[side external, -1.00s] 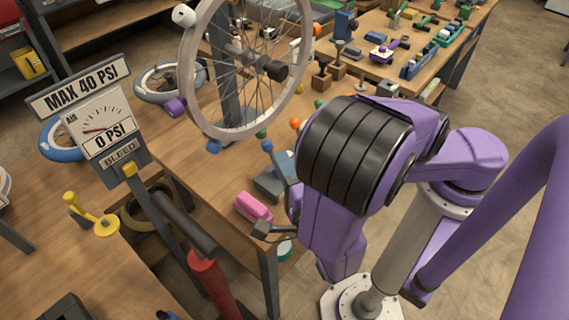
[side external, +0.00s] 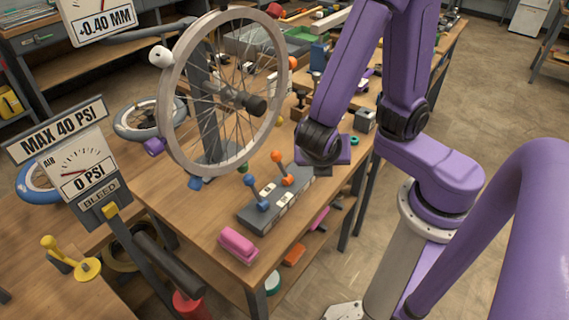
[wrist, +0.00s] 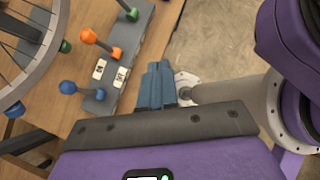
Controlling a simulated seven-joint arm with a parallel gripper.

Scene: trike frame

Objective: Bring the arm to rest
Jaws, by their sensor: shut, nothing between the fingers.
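My gripper (wrist: 157,86) shows in the wrist view as two blue-grey fingers, side by side and shut, with nothing held. They stand over the floor beside the bench's edge. In the side view the arm is bent, with its upper links raised and the wrist joint low near the bench's right edge. The fingers cannot be made out there. The grey lever box (side external: 277,198) with blue and orange levers is on the bench, left of the wrist; it also shows in the wrist view (wrist: 117,58), apart from the fingers.
A spoked wheel (side external: 171,128) stands upright on the bench left of the arm. A pink block (side external: 238,245) lies at the bench's front corner. The gauge sign (side external: 88,178) reads 0 PSI. Open floor (side external: 480,110) lies to the right.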

